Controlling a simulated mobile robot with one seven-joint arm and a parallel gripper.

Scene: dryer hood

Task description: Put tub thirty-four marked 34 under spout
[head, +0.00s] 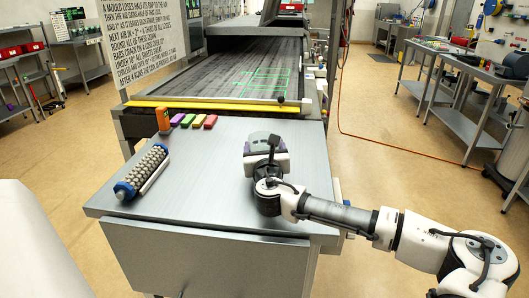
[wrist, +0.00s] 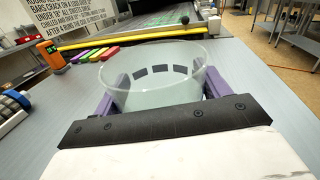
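A clear, open-topped tub (wrist: 160,92) stands between the two purple fingers of my gripper (wrist: 162,98) in the wrist view. The fingers lie against its left and right sides. Several dark square patches show through or on its far wall. No number 34 is readable on it. In the head view my gripper (head: 268,162) is over the right part of the grey table (head: 200,215), with the tub (head: 268,141) at its far side, partly hidden. Whether the tub rests on the table or hangs just above it is hard to tell. I cannot make out a spout.
A roller with metal studs and blue ends (head: 143,172) lies at the table's left. An orange device (head: 163,120) and several coloured blocks (head: 196,121) line the back edge. Behind is a yellow bar (head: 215,105) and a dark conveyor bed (head: 235,70) with green lines. The table's middle is clear.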

